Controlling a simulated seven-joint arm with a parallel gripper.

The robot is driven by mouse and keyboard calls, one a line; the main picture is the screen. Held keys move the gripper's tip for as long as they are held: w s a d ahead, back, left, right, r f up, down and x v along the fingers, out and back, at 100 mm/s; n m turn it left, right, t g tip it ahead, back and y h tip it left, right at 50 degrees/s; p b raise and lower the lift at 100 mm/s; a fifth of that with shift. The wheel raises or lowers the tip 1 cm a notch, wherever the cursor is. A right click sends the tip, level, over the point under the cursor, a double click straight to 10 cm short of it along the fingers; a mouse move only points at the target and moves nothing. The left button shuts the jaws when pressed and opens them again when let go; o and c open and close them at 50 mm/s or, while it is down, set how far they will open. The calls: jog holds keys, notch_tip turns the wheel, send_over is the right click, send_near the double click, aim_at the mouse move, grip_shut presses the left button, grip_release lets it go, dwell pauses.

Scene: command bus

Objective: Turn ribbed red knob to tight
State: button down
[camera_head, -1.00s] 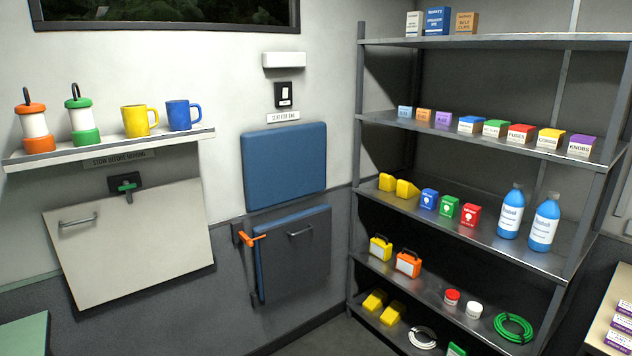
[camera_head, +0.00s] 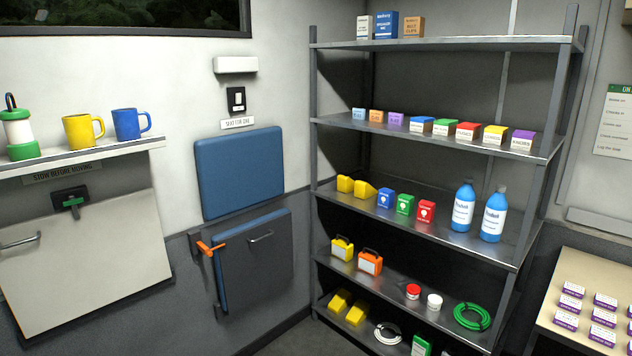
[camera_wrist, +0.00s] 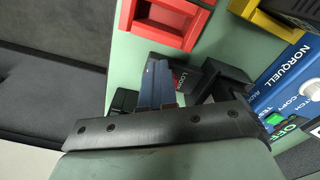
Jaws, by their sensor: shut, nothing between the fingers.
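No ribbed red knob can be made out in either view. In the wrist view my gripper (camera_wrist: 157,68) is shut and empty, its narrow fingers pointing up the picture over a green surface. Just right of the fingertips is a dark block (camera_wrist: 187,76) with lettering that seems to read "LOOSE". My fingers and the gripper's dark bar hide part of what lies there, and I cannot tell whether the fingers touch it. My gripper does not show in the head view.
A red open tray (camera_wrist: 170,20) and a yellow tray (camera_wrist: 272,28) lie beyond my fingers. A blue Norquell box (camera_wrist: 285,95) with a white knob is at right. The head view shows a metal shelf rack (camera_head: 440,133), a folded blue seat (camera_head: 240,172) and a card-covered table (camera_head: 548,318).

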jog(key=shift+s+a+f, duration=0.1)
jog(key=shift+s+f, duration=0.35)
jog(key=shift+f, duration=0.05)
jog(key=shift+s, duration=0.1)
jog(key=shift+d, duration=0.45)
notch_tip(320, 180, up, 6)
jog(key=shift+w+a, duration=0.15)
jog(key=shift+w, duration=0.05)
